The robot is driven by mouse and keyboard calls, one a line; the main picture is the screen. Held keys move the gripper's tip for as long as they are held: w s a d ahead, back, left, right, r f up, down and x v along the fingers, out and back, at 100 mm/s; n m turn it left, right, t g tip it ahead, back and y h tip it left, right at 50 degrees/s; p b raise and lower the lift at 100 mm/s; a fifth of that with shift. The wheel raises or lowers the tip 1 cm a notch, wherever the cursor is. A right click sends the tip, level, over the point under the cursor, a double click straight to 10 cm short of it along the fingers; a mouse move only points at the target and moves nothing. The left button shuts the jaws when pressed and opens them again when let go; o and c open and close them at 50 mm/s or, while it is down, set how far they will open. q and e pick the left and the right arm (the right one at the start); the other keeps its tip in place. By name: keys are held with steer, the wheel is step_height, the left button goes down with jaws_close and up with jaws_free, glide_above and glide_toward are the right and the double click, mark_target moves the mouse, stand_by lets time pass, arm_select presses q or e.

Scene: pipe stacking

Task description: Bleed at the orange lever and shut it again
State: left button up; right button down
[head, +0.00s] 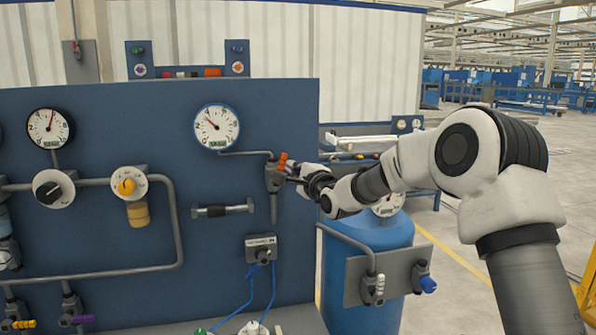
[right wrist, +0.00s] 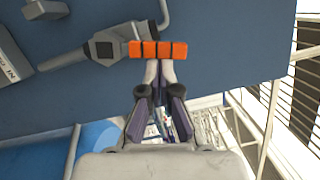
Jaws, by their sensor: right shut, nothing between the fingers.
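The orange lever (head: 283,159) sits on a grey valve (head: 274,181) on the blue panel, below the right-hand gauge (head: 217,127). In the head view the lever stands roughly upright at the valve's top right. In the right wrist view the ribbed orange lever (right wrist: 158,49) lies across the picture, to the right of the valve body (right wrist: 103,48). My right gripper (right wrist: 160,66) is shut and empty, its fingertips right at the lever's lower edge. I cannot tell whether they touch it. In the head view it is partly hidden beside the valve (head: 291,172). My left gripper is not in view.
Pipes, a black knob (head: 54,189) and a yellow knob (head: 129,187) are on the panel's left. A grey box (head: 261,249) with blue leads is below the valve. A blue tank (head: 366,262) with a gauge stands right of the panel, below my right arm.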

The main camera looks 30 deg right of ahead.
steer(key=shift+w+a+r+n, duration=0.1)
steer(key=shift+a+r+n, duration=0.35)
steer(key=shift+a+n, duration=0.35)
steer(key=shift+d, duration=0.1)
stand_by(1.7)
